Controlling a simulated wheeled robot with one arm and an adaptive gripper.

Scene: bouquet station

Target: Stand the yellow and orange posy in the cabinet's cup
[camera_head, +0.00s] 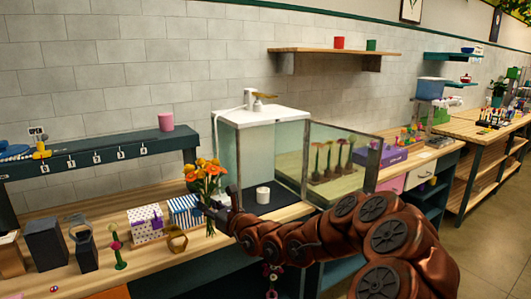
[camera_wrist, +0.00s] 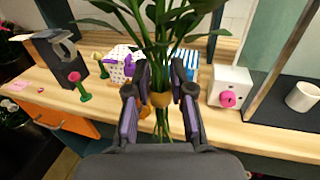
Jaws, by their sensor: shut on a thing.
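The yellow and orange posy (camera_head: 203,178) is upright in the head view, left of the glass cabinet (camera_head: 262,117). My gripper (camera_wrist: 160,78) is shut on its green stems (camera_wrist: 158,32), around a tan band (camera_wrist: 160,99); it also shows in the head view (camera_head: 217,207). The flowers are out of frame in the wrist view. The stem ends hang below the fingers. The white cup (camera_head: 263,194) stands upright on the cabinet's dark floor, apart from the posy; it also shows at the right of the wrist view (camera_wrist: 304,96). The cabinet's glass door (camera_head: 341,160) stands open to the right.
A dotted box (camera_head: 146,226), a blue-striped box (camera_head: 184,212) and a tan ring-shaped holder (camera_head: 177,239) stand left of the posy. A white block with a pink knob (camera_wrist: 229,98) stands between posy and cabinet in the wrist view. The cabinet's frame edge is close by.

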